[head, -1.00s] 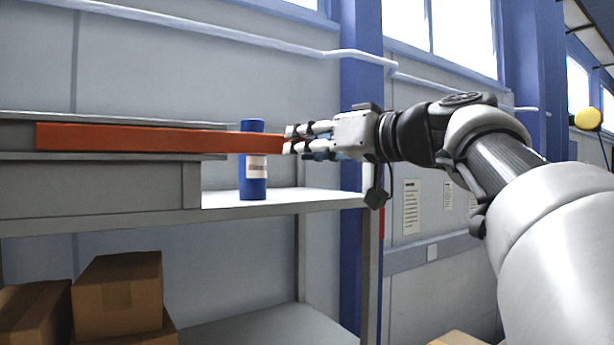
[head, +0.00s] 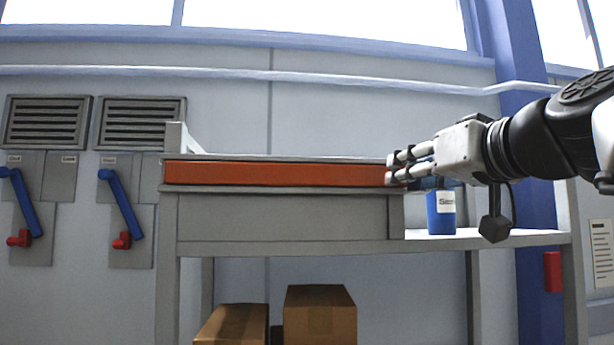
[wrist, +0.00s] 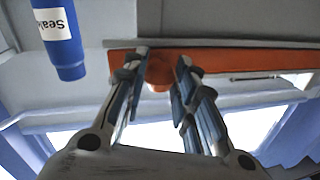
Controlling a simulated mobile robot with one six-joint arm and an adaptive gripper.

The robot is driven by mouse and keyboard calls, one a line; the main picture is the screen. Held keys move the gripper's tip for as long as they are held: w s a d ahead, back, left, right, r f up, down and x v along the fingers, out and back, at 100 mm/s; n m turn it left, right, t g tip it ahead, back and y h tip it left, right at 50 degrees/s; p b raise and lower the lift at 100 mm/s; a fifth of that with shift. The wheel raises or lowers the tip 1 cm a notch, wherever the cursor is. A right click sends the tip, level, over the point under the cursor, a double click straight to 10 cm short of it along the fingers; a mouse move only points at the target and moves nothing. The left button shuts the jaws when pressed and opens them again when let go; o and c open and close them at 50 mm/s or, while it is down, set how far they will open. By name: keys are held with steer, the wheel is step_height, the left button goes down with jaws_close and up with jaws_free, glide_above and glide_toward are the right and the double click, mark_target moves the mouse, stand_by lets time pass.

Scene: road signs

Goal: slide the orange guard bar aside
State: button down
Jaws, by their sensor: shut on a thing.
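The orange guard bar (head: 270,173) lies level in a grey rail housing (head: 290,218) above the shelf in the head view. Its right end is near the housing's right end. My gripper (head: 392,172) is at that right end, closed on the bar's end piece. In the wrist view the bar (wrist: 245,62) runs across behind the fingers, and a small orange piece sits between my fingers (wrist: 160,68). A blue bottle with a white label (head: 440,222) stands on the shelf to the right of the bar, its top partly hidden by my gripper. It also shows in the wrist view (wrist: 60,45).
The shelf (head: 510,238) is bare right of the bottle. A grey upright stub (head: 178,138) rises at the housing's left end. Two blue levers (head: 120,200) with red parts are on the wall at left. Cardboard boxes (head: 320,315) sit below. A blue column (head: 535,130) stands at right.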

steer(key=shift+a, duration=0.15)
steer(key=c, duration=1.3)
jaws_free()
steer(key=shift+a, duration=0.1)
